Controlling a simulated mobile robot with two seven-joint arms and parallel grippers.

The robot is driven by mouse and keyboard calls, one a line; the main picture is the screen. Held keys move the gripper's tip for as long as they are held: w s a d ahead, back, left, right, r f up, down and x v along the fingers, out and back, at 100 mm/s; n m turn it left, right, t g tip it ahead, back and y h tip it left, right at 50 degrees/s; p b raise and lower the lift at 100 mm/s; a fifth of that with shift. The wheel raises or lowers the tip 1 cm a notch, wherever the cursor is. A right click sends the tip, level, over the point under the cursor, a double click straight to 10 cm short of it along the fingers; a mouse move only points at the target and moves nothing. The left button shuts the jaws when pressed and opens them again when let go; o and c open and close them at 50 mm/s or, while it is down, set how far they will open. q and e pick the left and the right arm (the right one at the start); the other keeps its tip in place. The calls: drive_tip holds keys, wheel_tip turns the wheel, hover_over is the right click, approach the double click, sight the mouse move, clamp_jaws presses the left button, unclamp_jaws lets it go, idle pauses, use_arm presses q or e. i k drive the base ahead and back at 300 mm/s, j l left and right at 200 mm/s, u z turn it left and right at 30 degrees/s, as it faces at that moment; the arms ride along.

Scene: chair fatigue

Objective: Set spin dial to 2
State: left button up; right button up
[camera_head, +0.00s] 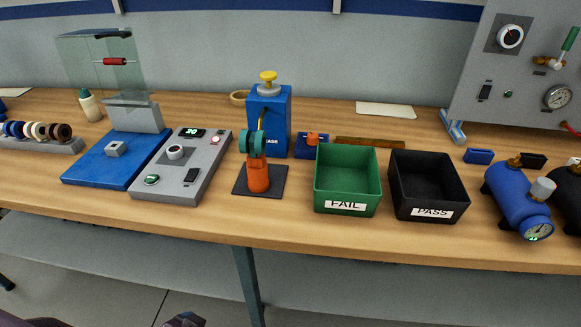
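A grey control box (180,178) stands on the table left of centre. It carries a round white dial (175,152) with a dark ring, a small lit display (192,133), a dark rocker switch (191,175) and a green-lit button (152,180). Another white dial (510,36) with a dark ring sits on the upright grey panel at the right. No label tells me which is the spin dial, and the settings are too small to read. Neither gripper shows clearly; only small dark parts cut off at the bottom edge are visible.
A blue base with a clear shield (100,165) stands left of the box. The table's front strip is clear.

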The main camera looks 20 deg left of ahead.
sight(173, 151)
drive_tip(key=u, duration=1.35)
